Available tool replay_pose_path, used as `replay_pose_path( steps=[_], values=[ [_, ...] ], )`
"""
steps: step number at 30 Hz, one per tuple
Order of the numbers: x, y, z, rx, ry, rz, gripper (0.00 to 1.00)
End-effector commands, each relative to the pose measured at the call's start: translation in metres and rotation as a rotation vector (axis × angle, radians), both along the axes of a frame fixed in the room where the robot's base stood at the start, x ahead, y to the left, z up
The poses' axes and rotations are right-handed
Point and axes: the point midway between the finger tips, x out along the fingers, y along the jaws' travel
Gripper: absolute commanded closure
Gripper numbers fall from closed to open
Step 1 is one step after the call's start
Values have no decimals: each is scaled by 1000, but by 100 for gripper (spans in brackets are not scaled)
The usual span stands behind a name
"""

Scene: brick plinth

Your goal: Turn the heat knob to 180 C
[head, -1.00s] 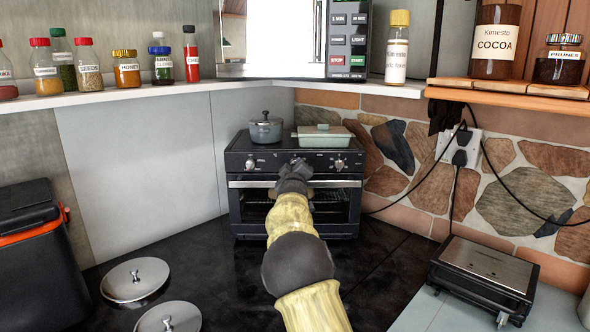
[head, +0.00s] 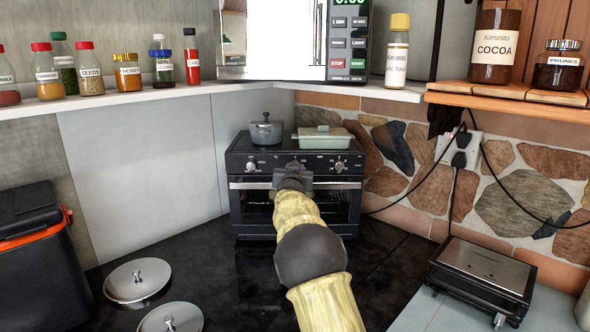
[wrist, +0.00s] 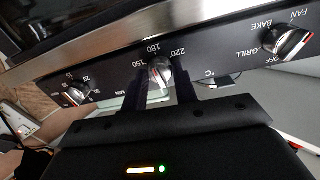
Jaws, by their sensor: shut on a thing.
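The heat knob (wrist: 160,72) is the middle silver knob on the black oven's front panel, with 150, 180, 220 and a °C mark printed around it in the wrist view. My gripper (wrist: 163,86) has its two dark fingers on either side of this knob, shut on it. The knob's exact pointer setting is hard to read. In the head view my gripper (head: 292,172) is at the middle of the panel of the oven (head: 240,205) and hides the heat knob.
A timer knob (wrist: 76,93) and a function knob (wrist: 288,42) flank the heat knob. A grey pot (head: 266,131) and a green dish (head: 323,137) stand on the oven. The oven's door handle runs just below the panel. Pot lids (head: 136,280) lie on the dark counter.

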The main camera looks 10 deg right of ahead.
Motion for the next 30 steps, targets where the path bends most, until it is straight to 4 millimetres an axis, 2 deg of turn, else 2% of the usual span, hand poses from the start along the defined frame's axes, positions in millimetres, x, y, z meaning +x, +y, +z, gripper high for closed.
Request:
replay_pose_path(
  steps=[9, 21, 22, 25, 30],
  values=[
    [0, 0, -5, 105, -7, 0, 94],
    [0, 0, -6, 113, -7, 1, 94],
    [0, 0, -6, 113, -6, 1, 70],
    [0, 0, -5, 112, -8, 0, 50],
    [0, 0, -3, 111, -12, 0, 50]
  ],
)
